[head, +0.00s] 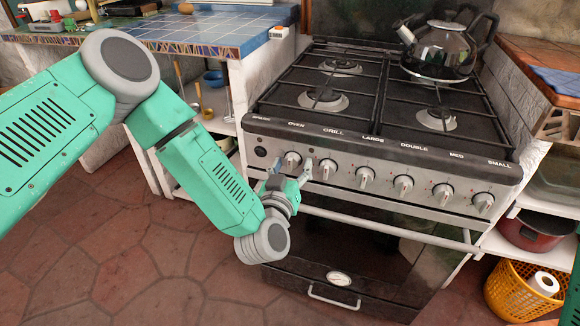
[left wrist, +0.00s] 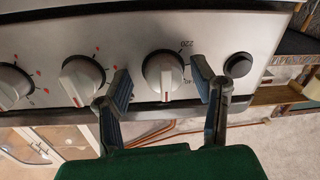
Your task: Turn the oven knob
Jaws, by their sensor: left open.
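The oven knob (head: 292,159) is the leftmost round knob on the stove's steel front panel, below the OVEN label. In the left wrist view the oven knob (left wrist: 164,74) is pale grey with a red line at its lower end, and a 220 mark shows above it. My left gripper (head: 291,174) is at the panel with its fingers apart, one on each side of the knob. In the left wrist view the fingers (left wrist: 163,84) straddle the knob, with a gap visible on each side. My right gripper is out of view.
A black spark button (head: 261,152) sits left of the oven knob, and the grill knob (head: 327,168) sits right of it. A rail (head: 390,228) runs below the panel above the oven door. A kettle (head: 440,50) stands on the back right burner.

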